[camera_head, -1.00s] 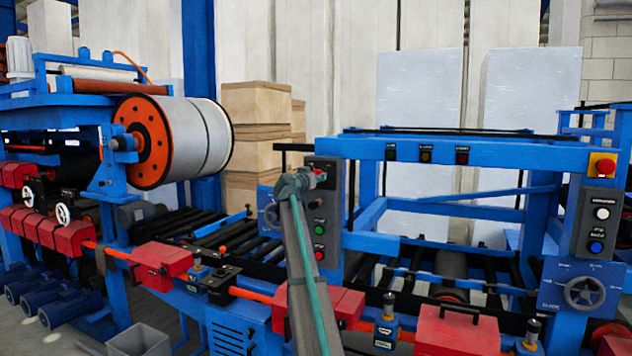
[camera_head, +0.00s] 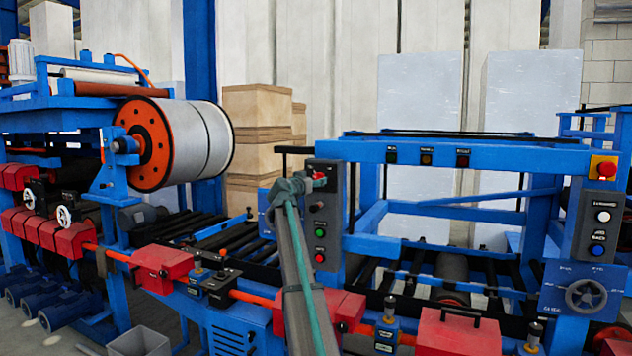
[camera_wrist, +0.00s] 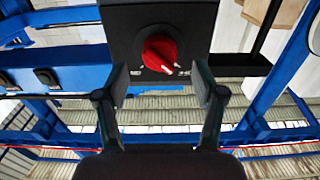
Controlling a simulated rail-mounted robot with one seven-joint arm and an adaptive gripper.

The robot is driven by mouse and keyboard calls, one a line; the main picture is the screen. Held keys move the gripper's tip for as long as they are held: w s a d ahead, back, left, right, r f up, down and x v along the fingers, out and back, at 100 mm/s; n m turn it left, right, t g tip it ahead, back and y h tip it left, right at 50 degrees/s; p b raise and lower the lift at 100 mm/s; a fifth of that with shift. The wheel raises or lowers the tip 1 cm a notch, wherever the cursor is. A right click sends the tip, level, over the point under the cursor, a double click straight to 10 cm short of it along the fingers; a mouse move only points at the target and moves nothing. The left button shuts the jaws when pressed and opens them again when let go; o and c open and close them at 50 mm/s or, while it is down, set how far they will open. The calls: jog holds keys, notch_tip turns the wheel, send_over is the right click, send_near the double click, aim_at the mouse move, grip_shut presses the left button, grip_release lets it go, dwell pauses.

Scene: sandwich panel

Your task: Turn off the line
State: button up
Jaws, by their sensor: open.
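A dark control box (camera_head: 328,215) stands upright on the blue line frame in the head view. A red rotary knob (camera_head: 319,177) sits at its top, with a dark button, a green button (camera_head: 320,233) and a red button (camera_head: 320,258) below. My gripper (camera_head: 302,182) is just left of the knob in that view. In the wrist view the red knob (camera_wrist: 159,53) shows on the black box face (camera_wrist: 170,14), with white markings beside its lower part. My gripper (camera_wrist: 162,82) is open, its fingers on either side below the knob; contact cannot be told.
A second control box (camera_head: 602,225) with a red emergency button (camera_head: 605,169) on yellow stands at the right, above a handwheel (camera_head: 586,295). A blue crossbar (camera_head: 470,155) runs right of the first box. A large roll (camera_head: 180,145) is at the left.

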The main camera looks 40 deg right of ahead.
jog(key=v, duration=0.8)
jog(key=shift+s+a, duration=0.15)
jog(key=shift+a, duration=0.1)
